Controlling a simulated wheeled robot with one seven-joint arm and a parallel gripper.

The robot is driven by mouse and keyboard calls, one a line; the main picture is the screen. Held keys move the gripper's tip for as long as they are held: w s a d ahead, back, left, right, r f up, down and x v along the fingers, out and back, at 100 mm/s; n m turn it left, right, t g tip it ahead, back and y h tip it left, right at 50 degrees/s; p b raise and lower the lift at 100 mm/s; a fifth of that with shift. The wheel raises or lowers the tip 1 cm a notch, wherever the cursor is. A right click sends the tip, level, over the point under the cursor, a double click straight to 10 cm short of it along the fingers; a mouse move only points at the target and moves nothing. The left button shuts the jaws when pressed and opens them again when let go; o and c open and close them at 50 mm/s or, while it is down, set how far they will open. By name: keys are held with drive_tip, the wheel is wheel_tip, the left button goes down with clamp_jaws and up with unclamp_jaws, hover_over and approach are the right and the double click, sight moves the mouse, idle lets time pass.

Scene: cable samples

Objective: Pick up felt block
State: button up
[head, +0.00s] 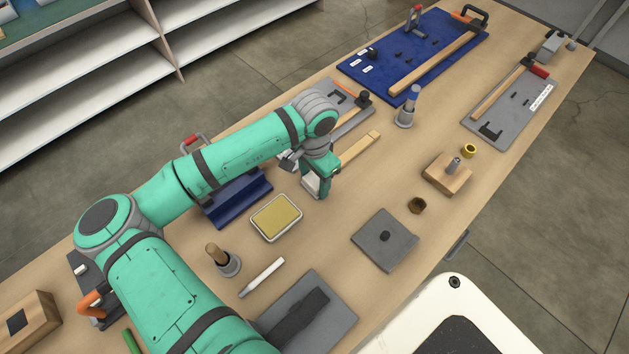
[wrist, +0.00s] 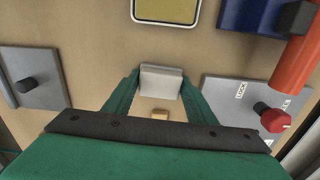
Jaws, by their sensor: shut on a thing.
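The felt block is a pale grey-white block (wrist: 160,83), seen between my fingers in the wrist view. In the head view part of it shows as a pale patch (head: 311,184) at my gripper (head: 319,189), low over the middle of the workbench. My gripper also shows in the wrist view (wrist: 159,88), with a green finger on each side of the block, shut on it. I cannot tell whether the block touches the bench. Its far side is hidden by my gripper in the head view.
A yellow pad in a white-rimmed tray (head: 276,218) lies near my gripper, beside a blue holder (head: 236,198). A wooden bar (head: 358,150) lies behind it. A grey plate with a black knob (head: 373,248) and a brown hex nut (head: 417,205) are to the right.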

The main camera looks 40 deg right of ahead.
drive_tip(key=shift+r, duration=0.1)
drive_tip(key=shift+r, duration=0.25)
wheel_tip(320, 180, up, 2)
drive_tip(key=shift+d+r, duration=0.1)
drive_tip(key=s+a+r, duration=0.3)
drive_tip(key=s+r, duration=0.7)
drive_tip(key=s, duration=0.3)
drive_tip(key=shift+s+a, duration=0.25)
drive_tip(key=shift+s, duration=0.05)
drive_tip(key=o, duration=0.5)
drive_tip(key=c, duration=0.3)
drive_tip(key=shift+w, duration=0.1)
